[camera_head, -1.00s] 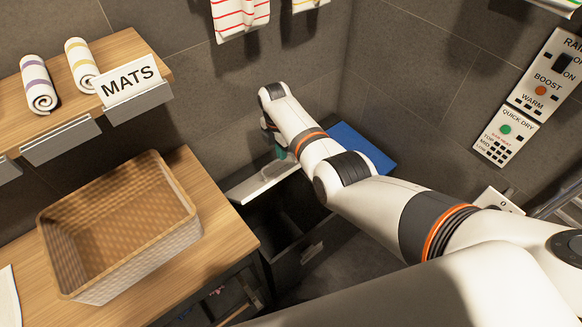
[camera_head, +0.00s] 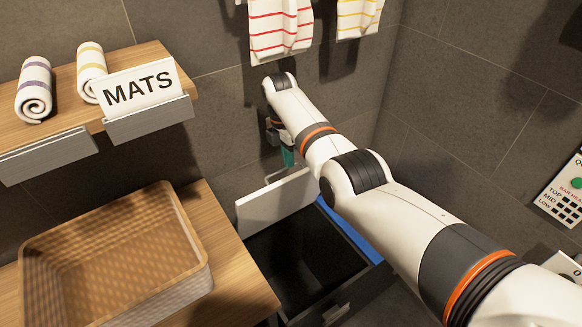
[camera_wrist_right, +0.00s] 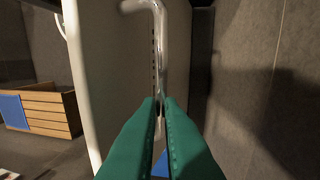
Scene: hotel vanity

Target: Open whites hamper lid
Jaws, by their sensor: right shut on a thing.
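The whites hamper (camera_head: 300,262) is a dark bin low on the floor, right of the wooden counter, and its dark inside shows. Its white lid (camera_head: 275,202) stands tilted up steeply at the back of the opening. My right gripper (camera_head: 288,157), with teal fingers, is at the lid's top edge. In the right wrist view, the right gripper (camera_wrist_right: 160,108) is shut on the metal lid handle (camera_wrist_right: 158,50), beside the white lid panel (camera_wrist_right: 105,75). The arm hides part of the hamper's right side. My left gripper is out of view.
A blue lid (camera_head: 347,232) lies beside the hamper, partly behind my arm. A woven basket (camera_head: 190,235) sits on the wooden counter (camera_head: 235,270) at left. A MATS sign (camera_head: 140,88) and rolled towels (camera_head: 34,102) are on the shelf above. Striped towels (camera_head: 281,30) hang on the wall.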

